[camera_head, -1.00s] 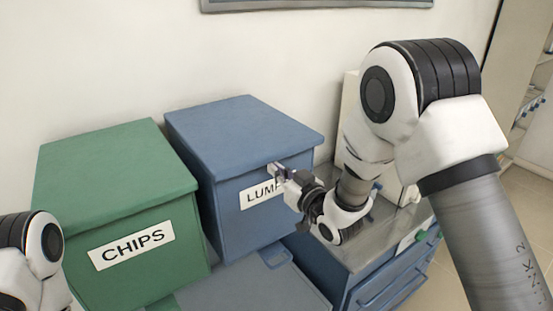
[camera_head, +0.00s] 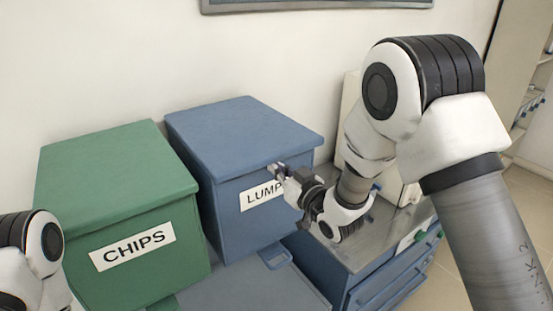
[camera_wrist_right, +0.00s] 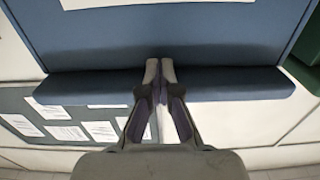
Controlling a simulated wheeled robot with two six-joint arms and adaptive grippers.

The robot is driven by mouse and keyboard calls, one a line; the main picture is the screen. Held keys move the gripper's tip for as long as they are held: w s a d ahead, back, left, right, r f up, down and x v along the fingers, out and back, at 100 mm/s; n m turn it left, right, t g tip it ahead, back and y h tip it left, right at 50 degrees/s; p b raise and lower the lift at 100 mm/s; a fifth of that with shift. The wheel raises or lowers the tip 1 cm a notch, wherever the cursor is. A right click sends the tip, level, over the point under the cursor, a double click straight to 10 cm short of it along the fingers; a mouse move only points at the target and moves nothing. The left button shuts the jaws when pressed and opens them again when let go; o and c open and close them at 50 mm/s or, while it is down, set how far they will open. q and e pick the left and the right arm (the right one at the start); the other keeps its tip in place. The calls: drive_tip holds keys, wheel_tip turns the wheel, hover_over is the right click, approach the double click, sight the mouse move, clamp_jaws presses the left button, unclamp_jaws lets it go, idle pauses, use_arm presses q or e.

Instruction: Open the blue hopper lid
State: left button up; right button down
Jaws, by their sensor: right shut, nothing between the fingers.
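The blue hopper (camera_head: 236,215) stands right of the green one, with a white label reading "LUMP", partly covered by my gripper. Its blue lid (camera_head: 240,130) lies flat and closed on top. My right gripper (camera_head: 274,170) is shut and empty, its fingertips at the lid's front edge, just above the label. In the right wrist view, the shut fingertips (camera_wrist_right: 160,66) overlap the lid's edge strip (camera_wrist_right: 225,85), with the hopper front (camera_wrist_right: 100,45) beyond. I cannot tell whether they touch the lid. My left gripper is out of view; only part of that arm shows at the left.
A green hopper (camera_head: 190,240) labelled "CHIPS", with its lid closed, stands close on the left. A metal-topped blue cabinet (camera_head: 345,255) stands to the right. The white wall (camera_head: 100,60) is close behind the hoppers. Free space lies above the blue lid.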

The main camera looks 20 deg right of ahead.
sight(276, 154)
drive_tip(key=shift+r+p, duration=0.55)
drive_tip(key=shift+r, duration=0.45)
drive_tip(key=shift+w+a+r+p, duration=0.15)
drive_tip(key=shift+r+p, duration=0.3)
drive_tip(key=shift+r, duration=0.25)
drive_tip(key=shift+w+d+r+p, duration=0.15)
drive_tip(key=shift+r+p, duration=0.25)
drive_tip(key=shift+r, duration=0.25)
drive_tip(key=shift+w+a+r+p, duration=0.1)
drive_tip(key=shift+w+r+p, duration=0.1)
drive_tip(key=shift+r+p, duration=0.4)
drive_tip(key=shift+w+a+r+p, duration=0.15)
drive_tip(key=shift+w+r+p, duration=0.15)
drive_tip(key=shift+r, duration=0.6)
drive_tip(key=shift+w+a+r+p, duration=0.15)
drive_tip(key=shift+r+p, duration=0.35)
drive_tip(key=shift+r, duration=0.4)
drive_tip(key=shift+w, duration=0.1)
drive_tip(key=shift+w+a+r+p, duration=0.1)
drive_tip(key=shift+w+r+p, duration=0.15)
drive_tip(key=shift+r+p, duration=0.3)
drive_tip(key=shift+w+a+r+p, duration=0.1)
drive_tip(key=shift+w+r+p, duration=0.2)
drive_tip(key=shift+r, duration=0.4)
drive_tip(key=shift+w+a+r, duration=0.1)
drive_tip(key=shift+w+r, duration=0.15)
drive_tip(key=shift+r, duration=0.25)
drive_tip(key=shift+w+a+r, duration=0.1)
drive_tip(key=shift+w+r, duration=0.15)
drive_tip(key=shift+r, duration=0.3)
